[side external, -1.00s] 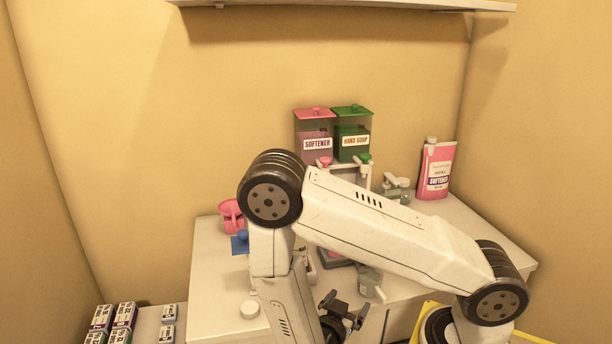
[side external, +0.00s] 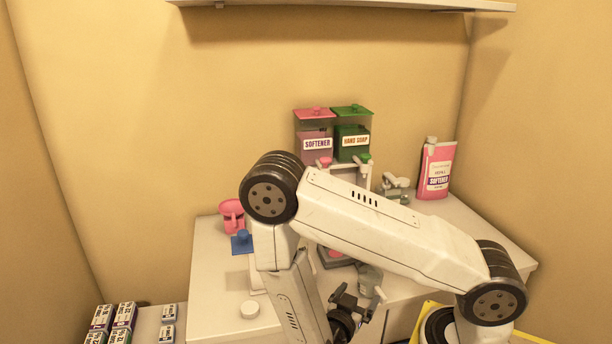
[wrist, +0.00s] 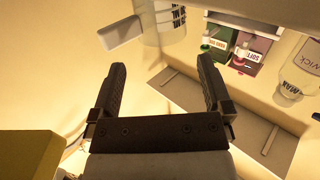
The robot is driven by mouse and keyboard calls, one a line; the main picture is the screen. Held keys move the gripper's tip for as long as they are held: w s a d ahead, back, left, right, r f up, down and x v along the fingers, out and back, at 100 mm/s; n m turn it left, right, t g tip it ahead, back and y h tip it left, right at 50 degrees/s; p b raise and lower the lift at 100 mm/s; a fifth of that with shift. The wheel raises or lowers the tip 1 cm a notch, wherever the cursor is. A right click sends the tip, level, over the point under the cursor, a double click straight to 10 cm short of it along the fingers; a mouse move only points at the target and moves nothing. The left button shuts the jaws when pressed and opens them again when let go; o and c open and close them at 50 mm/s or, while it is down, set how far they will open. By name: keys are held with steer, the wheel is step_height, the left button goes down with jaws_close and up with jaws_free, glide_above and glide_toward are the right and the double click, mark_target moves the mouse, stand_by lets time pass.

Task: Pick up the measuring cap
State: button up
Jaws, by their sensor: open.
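My gripper (side external: 354,303) is open and empty, low in front of the counter; in the wrist view its two dark fingers (wrist: 163,68) are spread wide with nothing between them. A translucent cup (wrist: 170,20) with printed marks and a pale handle shows beyond the fingertips. It shows as a grey cup (side external: 370,280) in the side view, just behind the gripper and partly hidden by it. A second clear vessel (wrist: 297,78) marked MAX stands at the wrist view's right. I cannot tell for certain which one is the measuring cap.
Softener (side external: 318,144) and hand soap (side external: 352,142) dispensers stand at the back of the counter. A pink softener pack (side external: 436,172) is at right.

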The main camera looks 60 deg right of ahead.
mark_target(366, 282)
steer(key=shift+d, duration=0.15)
steer(key=shift+d, duration=2.45)
steer(key=shift+w, duration=0.1)
steer(key=c, duration=1)
steer(key=shift+r, duration=0.2)
step_height(366, 282, up, 10)
steer(key=shift+f, duration=0.25)
